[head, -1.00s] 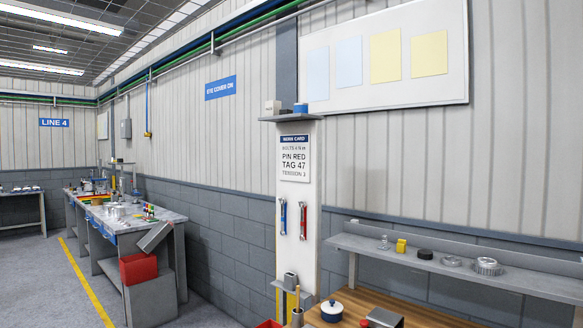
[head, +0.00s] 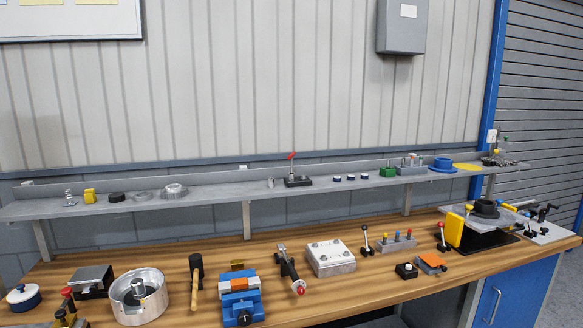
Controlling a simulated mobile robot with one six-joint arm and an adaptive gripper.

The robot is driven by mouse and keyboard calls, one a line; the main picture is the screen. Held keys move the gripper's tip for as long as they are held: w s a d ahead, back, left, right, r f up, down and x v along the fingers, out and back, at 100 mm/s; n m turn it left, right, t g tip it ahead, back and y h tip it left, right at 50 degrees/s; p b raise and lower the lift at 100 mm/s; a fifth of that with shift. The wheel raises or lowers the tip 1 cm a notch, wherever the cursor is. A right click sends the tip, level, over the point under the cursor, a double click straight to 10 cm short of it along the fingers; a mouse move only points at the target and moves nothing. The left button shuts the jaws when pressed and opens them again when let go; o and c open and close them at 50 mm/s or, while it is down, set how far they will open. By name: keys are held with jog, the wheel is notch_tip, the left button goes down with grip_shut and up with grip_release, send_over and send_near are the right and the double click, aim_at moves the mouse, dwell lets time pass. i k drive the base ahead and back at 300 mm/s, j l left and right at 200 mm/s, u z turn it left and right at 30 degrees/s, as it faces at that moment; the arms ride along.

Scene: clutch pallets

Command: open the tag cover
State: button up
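I cannot tell for certain which thing is the tag cover. On the wooden bench, a dark box with a grey flat top (head: 92,279) stands at the left. A small dark device with an orange plate (head: 431,262) lies at the right of the bench; the plate looks slightly tilted. A white cover plate with several round fittings (head: 330,254) sits on a metal block at mid bench. No lettering reading "tag" is legible in the current view. My gripper is not in view.
The wooden bench (head: 200,252) also holds a round metal housing (head: 139,296), a mallet (head: 197,275), a blue vise (head: 241,302), a toggle clamp (head: 289,268) and several levers. A grey shelf (head: 215,196) with small parts runs behind. A grey box (head: 402,26) hangs on the wall.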

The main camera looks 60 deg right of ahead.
aim_at(431, 259)
jog(key=l+z, duration=0.1)
jog(key=z, duration=1.55)
